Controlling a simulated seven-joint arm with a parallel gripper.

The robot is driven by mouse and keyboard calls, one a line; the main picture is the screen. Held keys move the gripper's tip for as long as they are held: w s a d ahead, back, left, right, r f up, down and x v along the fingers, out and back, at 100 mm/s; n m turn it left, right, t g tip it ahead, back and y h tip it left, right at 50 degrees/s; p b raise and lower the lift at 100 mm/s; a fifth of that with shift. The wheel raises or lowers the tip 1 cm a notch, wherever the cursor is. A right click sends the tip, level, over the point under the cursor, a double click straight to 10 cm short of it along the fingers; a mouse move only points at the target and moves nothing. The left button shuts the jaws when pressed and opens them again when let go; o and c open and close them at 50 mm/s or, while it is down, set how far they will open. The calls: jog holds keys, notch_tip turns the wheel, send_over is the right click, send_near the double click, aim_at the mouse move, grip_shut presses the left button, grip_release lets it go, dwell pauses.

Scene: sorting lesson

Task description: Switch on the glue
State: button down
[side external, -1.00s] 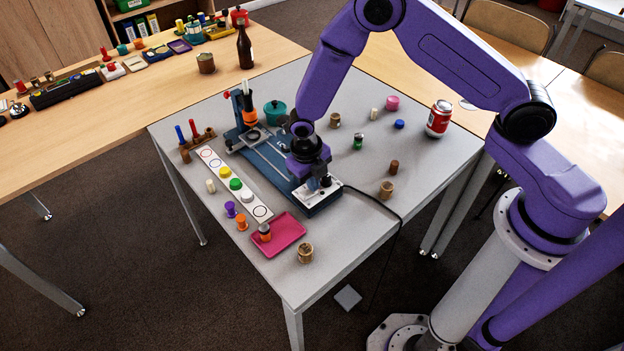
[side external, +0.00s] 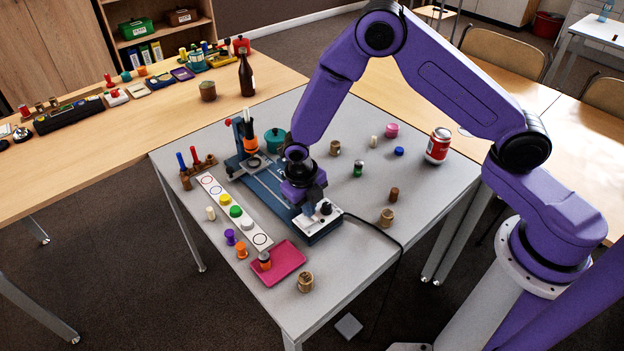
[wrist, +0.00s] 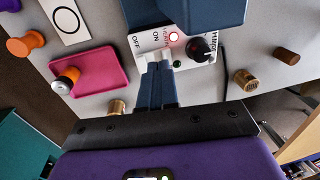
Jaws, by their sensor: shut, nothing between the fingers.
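The glue machine (side external: 270,187) is a long blue device on the grey table, with a white control panel (side external: 325,215) at its near end. In the wrist view the panel (wrist: 146,43) reads OFF on the left and ON to its right. It also has a red-ringed light (wrist: 173,36), a small green light (wrist: 177,64) and a black knob (wrist: 198,49). My gripper (wrist: 160,68) is shut and empty, its fingertips at the panel just below the OFF and ON labels. The fingers partly hide the pale switch, so its position and any contact are unclear. In the side view my gripper (side external: 309,208) is over the panel's left part.
A white strip with coloured discs (side external: 209,184) runs beside the machine. A black cable (side external: 376,228) leaves the panel. A cork-coloured jar (side external: 387,217) stands to the right.

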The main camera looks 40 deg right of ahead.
aim_at(315, 217)
notch_tip(315, 217, up, 12)
jog(key=d, duration=0.1)
jog(key=shift+d+r, duration=0.2)
jog(key=shift+d, duration=0.2)
jog(key=s+d+r+m, duration=0.2)
jog(key=s+r+m, duration=0.1)
jog(key=s+m, duration=0.4)
jog(key=s+d+r+m+y, duration=0.1)
jog(key=s+d+r+m, duration=0.2)
jog(key=s+m, duration=0.5)
jog(key=s+d+r+m+y, duration=0.1)
jog(key=s+d+r+m, duration=0.2)
jog(key=s+r+m, duration=0.2)
jog(key=s+m, duration=0.3)
jog(key=s, duration=0.4)
jog(key=shift+s, duration=0.25)
jog(key=shift+d, duration=0.1)
dwell(1.5)
